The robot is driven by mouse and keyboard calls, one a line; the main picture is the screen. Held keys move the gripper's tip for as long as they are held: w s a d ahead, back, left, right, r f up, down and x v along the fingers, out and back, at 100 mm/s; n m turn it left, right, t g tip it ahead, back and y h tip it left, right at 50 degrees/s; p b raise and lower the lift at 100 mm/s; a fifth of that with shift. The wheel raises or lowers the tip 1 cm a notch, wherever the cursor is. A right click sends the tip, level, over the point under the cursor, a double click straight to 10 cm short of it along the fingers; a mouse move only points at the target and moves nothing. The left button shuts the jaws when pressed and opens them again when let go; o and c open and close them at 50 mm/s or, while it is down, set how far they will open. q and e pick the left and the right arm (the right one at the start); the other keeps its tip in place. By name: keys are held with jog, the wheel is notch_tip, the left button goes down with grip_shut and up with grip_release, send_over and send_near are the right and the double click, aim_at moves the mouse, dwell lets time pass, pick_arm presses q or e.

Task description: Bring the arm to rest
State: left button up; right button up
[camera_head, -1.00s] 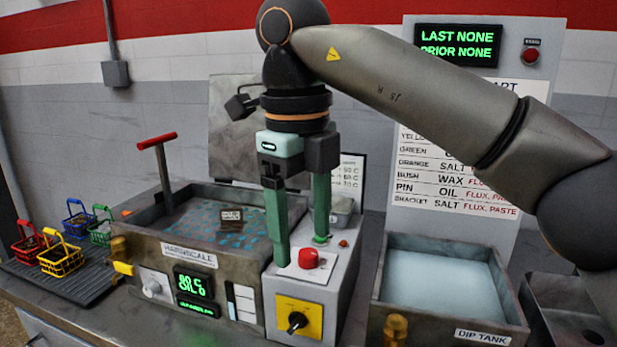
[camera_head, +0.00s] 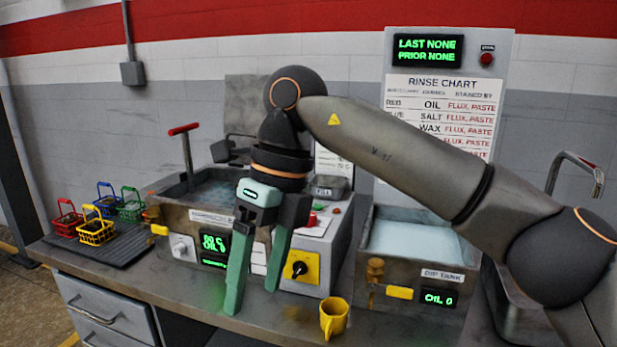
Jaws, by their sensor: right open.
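My right arm comes in from the right. My right gripper (camera_head: 254,296) has two green fingers that stand apart with nothing between them. It hangs in front of the grey tank (camera_head: 172,222) and the control box with the yellow dial plate (camera_head: 300,267). The fingertips point down near the front of the bench. My left gripper is not in view.
A dip tank (camera_head: 440,268) stands right of the control box. A yellow mug (camera_head: 334,318) stands at the bench's front edge. Several coloured baskets, one yellow (camera_head: 96,230), sit on a dark ribbed mat (camera_head: 110,250) at left. A rinse chart (camera_head: 440,112) is behind.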

jog(key=s+a+m+g+y+p, duration=0.25)
jog(key=s+a+g+y, duration=0.35)
jog(key=a+y, duration=0.6)
jog(key=w+d+f+m+t+y+p, duration=0.1)
jog(key=w+d+m+t+y, duration=0.75)
jog(key=m, duration=0.65)
jog(key=w+d+f+m+t+h+p, duration=0.1)
jog(key=w+d+f+m+t+h, duration=0.1)
jog(key=d+f+m+t+h, duration=0.7)
jog(key=w+d+f+m+t+h+p, duration=0.15)
jog(key=d+f+m+t+h, duration=0.3)
jog(key=f+m+t, duration=0.5)
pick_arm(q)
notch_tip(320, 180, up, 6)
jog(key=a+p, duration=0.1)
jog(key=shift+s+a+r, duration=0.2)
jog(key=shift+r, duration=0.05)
pick_arm(e)
jog(key=s+d+f+m+g+h, duration=0.3)
jog(key=s+d+f+m+g, duration=0.1)
jog(key=s+f, duration=0.5)
jog(key=s+d+f+m+g+h, duration=0.4)
jog(key=s+d+f, duration=0.5)
jog(key=f, duration=0.4)
jog(key=shift+s+f+m+g, duration=0.25)
jog(key=shift+s+m+g, duration=0.55)
jog(key=shift+g, duration=0.1)
